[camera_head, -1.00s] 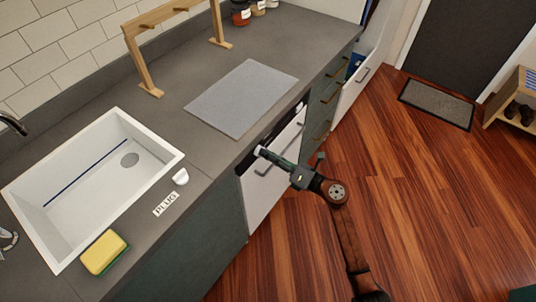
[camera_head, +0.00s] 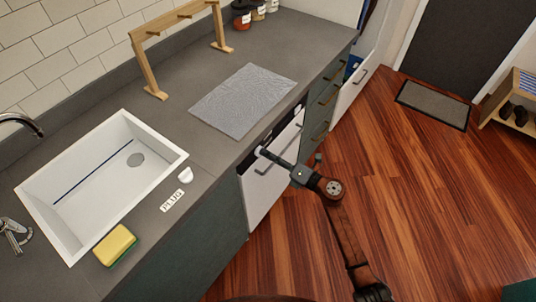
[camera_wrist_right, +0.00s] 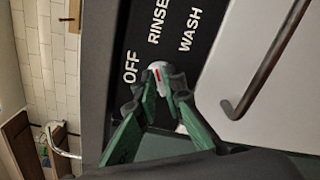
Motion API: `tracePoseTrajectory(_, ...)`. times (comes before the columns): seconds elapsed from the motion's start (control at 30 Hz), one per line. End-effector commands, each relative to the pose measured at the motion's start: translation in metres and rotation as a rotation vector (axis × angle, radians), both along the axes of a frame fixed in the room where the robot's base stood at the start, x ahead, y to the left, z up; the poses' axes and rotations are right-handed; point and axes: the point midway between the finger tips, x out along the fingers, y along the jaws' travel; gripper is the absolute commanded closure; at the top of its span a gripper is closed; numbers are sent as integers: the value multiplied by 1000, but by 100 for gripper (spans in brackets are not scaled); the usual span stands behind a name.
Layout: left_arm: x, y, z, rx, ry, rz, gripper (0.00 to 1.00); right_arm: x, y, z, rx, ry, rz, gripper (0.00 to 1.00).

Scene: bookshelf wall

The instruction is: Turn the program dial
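The program dial (camera_wrist_right: 157,75) is a small white knob with a red mark, on a dark panel lettered OFF, RINSE and WASH. In the right wrist view, the green-and-dark fingers of my right gripper (camera_wrist_right: 158,88) are closed in on both sides of it. The red mark points up the picture, roughly toward RINSE. In the head view, my right gripper (camera_head: 267,156) reaches the top front of the white-fronted appliance (camera_head: 263,196) under the counter. The dial is too small there to read. My left gripper is not in view.
A long bar handle (camera_wrist_right: 270,65) stands out from the appliance front beside the dial. The counter above holds a grey mat (camera_head: 243,100), a white sink (camera_head: 70,235), a sponge (camera_head: 115,245) and a wooden rack (camera_head: 148,75).

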Motion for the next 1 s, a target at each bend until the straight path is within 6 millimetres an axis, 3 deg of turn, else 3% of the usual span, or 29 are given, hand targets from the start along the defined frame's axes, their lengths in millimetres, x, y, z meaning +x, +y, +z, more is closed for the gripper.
tracePoseTrajectory(0.2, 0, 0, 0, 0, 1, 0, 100, 0, 0, 0, -1, -1, 1, 75)
tracePoseTrajectory(0.57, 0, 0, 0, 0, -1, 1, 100, -4, -6, 0, -3, -2, 0, 75)
tracePoseTrajectory(1.0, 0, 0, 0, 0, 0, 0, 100, -53, -72, -2, -4, 1, 0, 75)
